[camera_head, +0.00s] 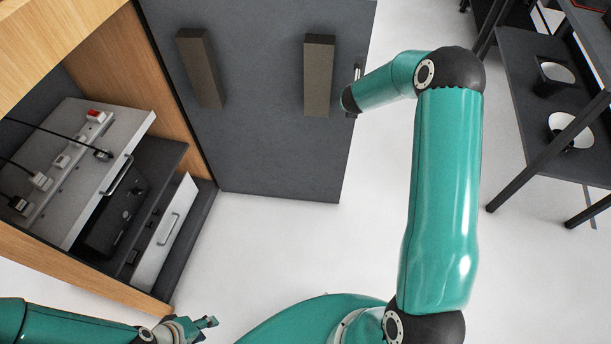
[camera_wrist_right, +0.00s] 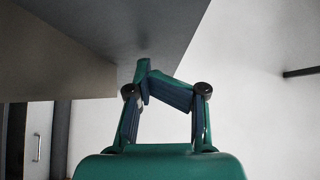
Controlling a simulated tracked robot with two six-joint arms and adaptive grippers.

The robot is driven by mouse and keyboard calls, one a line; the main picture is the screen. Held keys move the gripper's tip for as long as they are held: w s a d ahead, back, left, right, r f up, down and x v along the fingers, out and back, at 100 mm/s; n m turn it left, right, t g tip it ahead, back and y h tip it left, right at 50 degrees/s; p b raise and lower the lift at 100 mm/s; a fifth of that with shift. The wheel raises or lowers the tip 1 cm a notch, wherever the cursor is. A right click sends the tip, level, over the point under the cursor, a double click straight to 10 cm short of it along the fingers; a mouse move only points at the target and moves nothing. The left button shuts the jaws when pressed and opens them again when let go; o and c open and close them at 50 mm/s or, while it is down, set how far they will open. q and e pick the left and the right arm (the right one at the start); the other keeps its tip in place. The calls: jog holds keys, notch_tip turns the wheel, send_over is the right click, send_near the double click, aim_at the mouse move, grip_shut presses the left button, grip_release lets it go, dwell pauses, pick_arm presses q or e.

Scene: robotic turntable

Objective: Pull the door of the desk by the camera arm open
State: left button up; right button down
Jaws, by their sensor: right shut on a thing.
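The desk's dark grey door (camera_head: 265,120) stands swung wide open from the wooden cabinet at the left in the head view. Two dark blocks sit on its inner face. My right arm reaches its free edge, where part of a metal handle (camera_head: 357,72) shows. In the right wrist view my right gripper (camera_wrist_right: 148,80) is shut at the corner of the door (camera_wrist_right: 155,30); the exact contact is hidden. My left gripper (camera_head: 208,328) is low in the head view, open and empty, apart from the door.
Inside the cabinet are a light grey shelf with plugs and a red switch (camera_head: 95,116), a black unit (camera_head: 112,215) and a white drawer front (camera_head: 165,230). A dark shelf rack (camera_head: 520,90) with bowls stands at the right. The floor (camera_head: 275,250) below the door is clear.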

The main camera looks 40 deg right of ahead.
jog(key=f+b+v, duration=0.1)
jog(key=v, duration=0.5)
jog(key=s+a+f+b+v, duration=0.1)
jog(key=v, duration=0.6)
jog(key=shift+s, duration=0.25)
